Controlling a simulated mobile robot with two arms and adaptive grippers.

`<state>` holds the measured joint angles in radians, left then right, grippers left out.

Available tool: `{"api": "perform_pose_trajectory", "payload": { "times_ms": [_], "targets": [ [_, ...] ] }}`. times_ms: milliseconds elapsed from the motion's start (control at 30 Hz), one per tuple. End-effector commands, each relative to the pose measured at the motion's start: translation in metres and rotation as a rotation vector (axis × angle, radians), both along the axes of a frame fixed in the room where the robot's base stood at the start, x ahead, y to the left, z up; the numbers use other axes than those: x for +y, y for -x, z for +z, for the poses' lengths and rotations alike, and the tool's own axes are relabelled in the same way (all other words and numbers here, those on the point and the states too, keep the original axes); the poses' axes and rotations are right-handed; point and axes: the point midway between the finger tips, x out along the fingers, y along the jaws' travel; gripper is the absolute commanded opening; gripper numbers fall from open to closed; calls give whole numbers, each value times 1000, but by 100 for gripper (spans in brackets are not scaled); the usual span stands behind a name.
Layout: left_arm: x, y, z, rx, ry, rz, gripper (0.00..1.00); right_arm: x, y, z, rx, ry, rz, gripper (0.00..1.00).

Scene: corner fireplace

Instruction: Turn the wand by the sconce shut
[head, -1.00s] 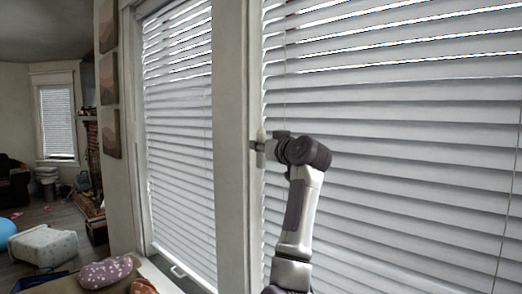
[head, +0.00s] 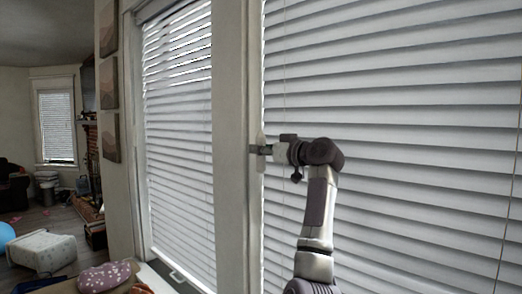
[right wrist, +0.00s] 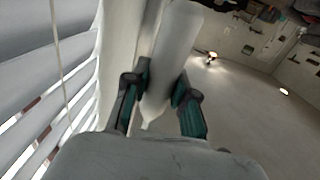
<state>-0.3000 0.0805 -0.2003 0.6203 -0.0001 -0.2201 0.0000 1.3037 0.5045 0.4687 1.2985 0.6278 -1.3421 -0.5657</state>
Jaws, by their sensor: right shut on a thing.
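The wand (right wrist: 172,50) is a pale, tapered rod beside the window frame. It fills the space between the two fingers of my right gripper (right wrist: 160,92) in the right wrist view. In the head view my right gripper (head: 261,150) is shut on the wand at the left edge of the large right blind (head: 400,130). The slats of this blind lie nearly flat against each other, with no bright gaps in the head view. My left gripper is not in view.
A second blind (head: 180,150) hangs left of the post (head: 232,150), with bright gaps near its top. Thin cords hang in front of the right blind. A small glowing lamp (right wrist: 211,57) shows in the right wrist view. A spotted pillow (head: 104,275) lies at the lower left.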

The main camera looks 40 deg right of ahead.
Motion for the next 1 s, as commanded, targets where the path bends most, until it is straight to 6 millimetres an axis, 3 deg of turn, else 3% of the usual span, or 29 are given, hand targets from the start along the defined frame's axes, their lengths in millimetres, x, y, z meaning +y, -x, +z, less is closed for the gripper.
{"api": "perform_pose_trajectory", "payload": {
  "times_ms": [33, 200, 567, 667, 1000],
  "targets": [
    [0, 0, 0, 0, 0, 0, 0, 0, -1, -1, 4, 0, 1, 27],
    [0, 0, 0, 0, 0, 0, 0, 0, 0, -1, 3, 0, 1, 52],
    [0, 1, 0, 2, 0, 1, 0, 0, 5, 0, 0, 0, -1, 52],
    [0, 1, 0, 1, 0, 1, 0, -1, 17, -1, 0, 2, -2, 52],
    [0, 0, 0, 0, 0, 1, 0, -5, 88, -1, 2, 3, -4, 52]
  ]
}}
